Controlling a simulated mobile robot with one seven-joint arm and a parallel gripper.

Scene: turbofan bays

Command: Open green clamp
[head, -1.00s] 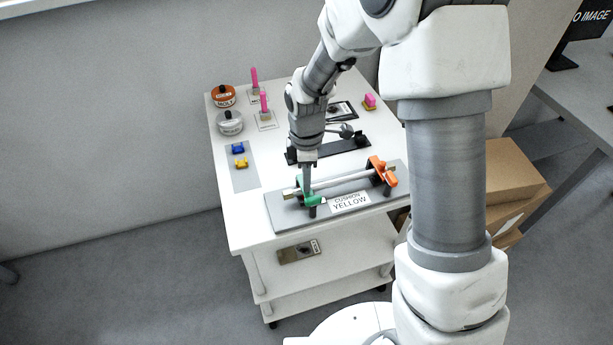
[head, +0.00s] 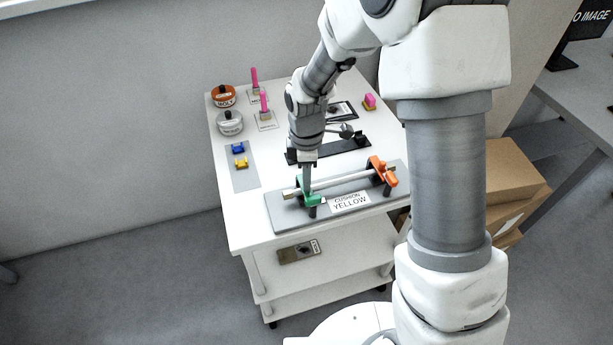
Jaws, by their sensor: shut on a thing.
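The green clamp (head: 312,199) sits at the left end of a grey base plate (head: 283,216) on the white cart. A white rod (head: 345,180) runs from it to the orange clamp (head: 383,172) at the right end of the plate. My gripper (head: 306,184) points down at the green clamp and is shut on it. The fingertips are small here and partly merge with the clamp. Whether the clamp's arm is lifted cannot be told clearly.
A "CUSHION YELLOW" label (head: 350,203) lies in front of the rod. Behind are a black fixture (head: 335,150), an orange tin (head: 223,96), a grey tin (head: 229,122), blue and yellow blocks (head: 239,155) and pink-topped items (head: 369,101). Cardboard boxes (head: 512,175) stand right of the cart.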

